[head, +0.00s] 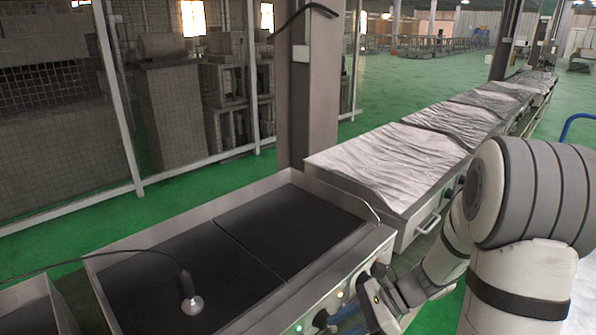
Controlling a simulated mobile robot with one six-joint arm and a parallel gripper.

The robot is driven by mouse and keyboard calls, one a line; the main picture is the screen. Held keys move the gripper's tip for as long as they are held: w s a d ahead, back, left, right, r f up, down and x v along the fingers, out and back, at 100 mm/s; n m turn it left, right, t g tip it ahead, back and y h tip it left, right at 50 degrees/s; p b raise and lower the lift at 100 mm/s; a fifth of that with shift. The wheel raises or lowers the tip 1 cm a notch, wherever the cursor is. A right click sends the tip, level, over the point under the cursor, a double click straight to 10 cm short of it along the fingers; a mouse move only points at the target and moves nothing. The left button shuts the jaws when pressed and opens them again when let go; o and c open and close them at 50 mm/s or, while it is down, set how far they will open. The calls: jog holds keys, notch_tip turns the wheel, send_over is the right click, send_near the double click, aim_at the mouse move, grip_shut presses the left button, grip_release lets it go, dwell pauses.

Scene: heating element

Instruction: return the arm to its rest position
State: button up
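My arm comes in from the right side of the head view, with its shoulder at the right edge and its forearm reaching down and left. My gripper (335,316) is low in the picture, in front of the front panel of the heating unit (375,243). Small lit green spots (299,328) show on the panel close to the gripper. Whether the gripper touches the panel cannot be told.
The heating unit has a black top (290,225) with a raised metal rim. A metal probe (192,303) on a thin cable is over its left part. Units with silvery wrinkled covers (390,160) run back to the right. A pillar (308,100) and mesh fence stand behind.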

jog(key=s+d+r+n+t+h+p, duration=0.2)
jog(key=s+d+r+n+h, duration=0.1)
jog(key=r+n, duration=0.4)
jog(key=s+d+r+n+t+h+p, duration=0.2)
jog(key=s+r+n+h, duration=0.4)
jog(key=n, duration=0.4)
jog(key=shift+d+r+h, duration=0.45)
jog(key=shift+r+h, duration=0.2)
jog(key=shift+h, duration=0.55)
